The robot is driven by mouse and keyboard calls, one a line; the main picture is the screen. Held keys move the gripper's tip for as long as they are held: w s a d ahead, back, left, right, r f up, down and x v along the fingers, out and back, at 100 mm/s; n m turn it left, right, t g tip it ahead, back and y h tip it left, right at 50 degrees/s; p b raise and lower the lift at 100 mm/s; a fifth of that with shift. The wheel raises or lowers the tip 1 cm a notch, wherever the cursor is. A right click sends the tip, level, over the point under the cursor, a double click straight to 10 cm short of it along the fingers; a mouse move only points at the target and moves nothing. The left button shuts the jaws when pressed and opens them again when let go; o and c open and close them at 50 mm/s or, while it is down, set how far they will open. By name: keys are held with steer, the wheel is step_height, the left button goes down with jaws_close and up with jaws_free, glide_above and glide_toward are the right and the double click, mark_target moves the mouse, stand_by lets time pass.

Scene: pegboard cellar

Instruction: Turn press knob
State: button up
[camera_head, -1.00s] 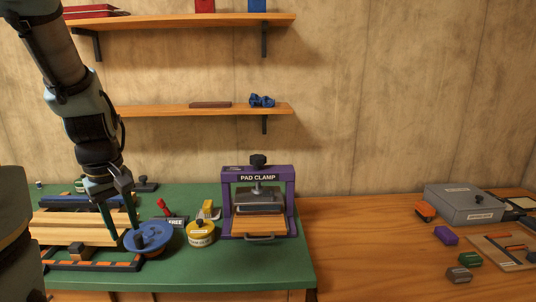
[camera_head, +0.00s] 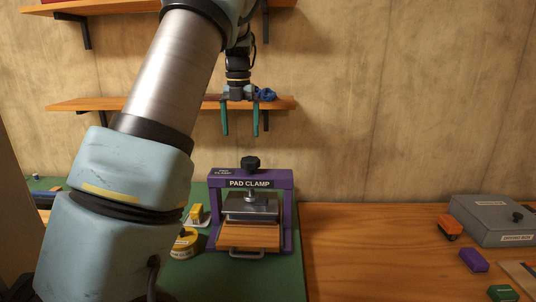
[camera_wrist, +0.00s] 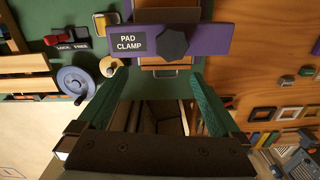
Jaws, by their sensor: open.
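The press is a purple frame labelled PAD CLAMP (camera_head: 284,205), standing upright on the green mat in the head view. Its black lobed knob (camera_head: 250,163) sits on top of the crossbar, above a grey metal plate (camera_head: 252,208) and a wooden tray (camera_head: 248,237). In the wrist view the knob (camera_wrist: 173,42) shows from above, just beyond my fingertips. My gripper (camera_head: 240,134) points down above the press, open and empty, with clear space between fingertips and knob. Its two green fingers (camera_wrist: 160,82) are spread wide in the wrist view.
A blue wheel with a handle (camera_wrist: 75,82) shows in the wrist view. Shelves (camera_head: 170,104) hang on the wall behind my gripper. A grey box (camera_head: 493,222) and small blocks lie on the right.

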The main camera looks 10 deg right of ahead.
mark_target(251, 159)
steer(key=shift+n, duration=0.7)
steer(key=d+f+p, duration=0.1)
steer(key=f, duration=0.5)
steer(key=d+f+p, duration=0.1)
steer(key=f, duration=0.3)
steer(key=shift+w+d+p, duration=0.3)
steer(key=shift+w+d, duration=0.05)
steer(key=shift+w, duration=0.05)
steer(key=c, duration=1.3)
steer(key=shift+o, duration=0.2)
steer(key=shift+m, duration=0.3)
